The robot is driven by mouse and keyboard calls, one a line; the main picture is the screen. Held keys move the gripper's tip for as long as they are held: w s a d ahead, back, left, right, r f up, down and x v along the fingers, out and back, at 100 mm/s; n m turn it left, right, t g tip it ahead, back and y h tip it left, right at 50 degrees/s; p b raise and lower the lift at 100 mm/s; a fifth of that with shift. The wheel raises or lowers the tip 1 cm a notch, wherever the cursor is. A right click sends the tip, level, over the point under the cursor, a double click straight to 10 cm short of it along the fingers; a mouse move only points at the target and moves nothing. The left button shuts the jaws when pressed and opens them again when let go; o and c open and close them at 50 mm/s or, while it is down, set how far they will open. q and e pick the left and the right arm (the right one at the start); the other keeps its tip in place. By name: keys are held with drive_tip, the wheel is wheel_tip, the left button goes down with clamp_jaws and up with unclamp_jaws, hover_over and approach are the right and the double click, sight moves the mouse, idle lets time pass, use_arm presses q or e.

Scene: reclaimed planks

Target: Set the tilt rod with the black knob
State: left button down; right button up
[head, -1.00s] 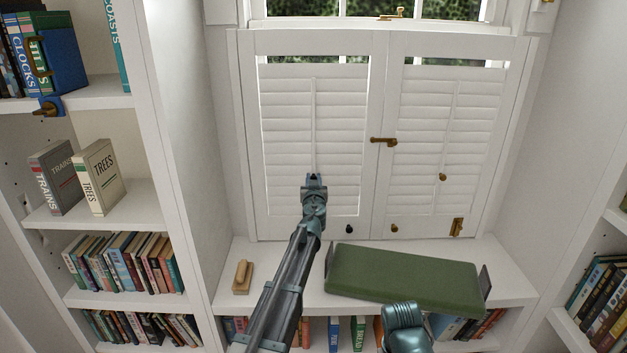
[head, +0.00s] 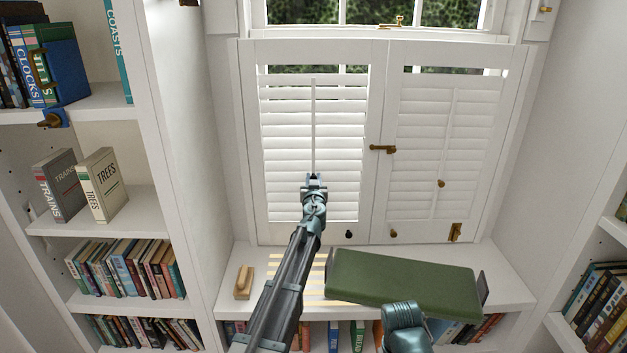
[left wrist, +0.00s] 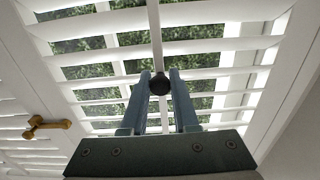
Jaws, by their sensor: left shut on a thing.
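The left shutter panel (head: 268,140) has a white tilt rod (head: 313,125) running down its slats. In the left wrist view the black knob (left wrist: 159,84) on the rod (left wrist: 155,35) sits between the fingertips of my left gripper (left wrist: 157,82), which is shut on it.
The right panel's slats (head: 420,130) look closed; its rod carries a brass knob (head: 441,183). A brass latch (head: 383,148) joins the panels. A green cushion (head: 405,280) and a wooden brush-like block (head: 244,282) lie on the sill. Bookshelves flank both sides.

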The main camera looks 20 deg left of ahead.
use_arm(q)
drive_tip(key=c, duration=0.7)
unclamp_jaws()
drive_tip(key=shift+s, duration=0.1)
drive_tip(key=v, duration=1.3)
drive_tip(key=shift+s+d, duration=0.15)
drive_tip(key=shift+s, duration=0.15)
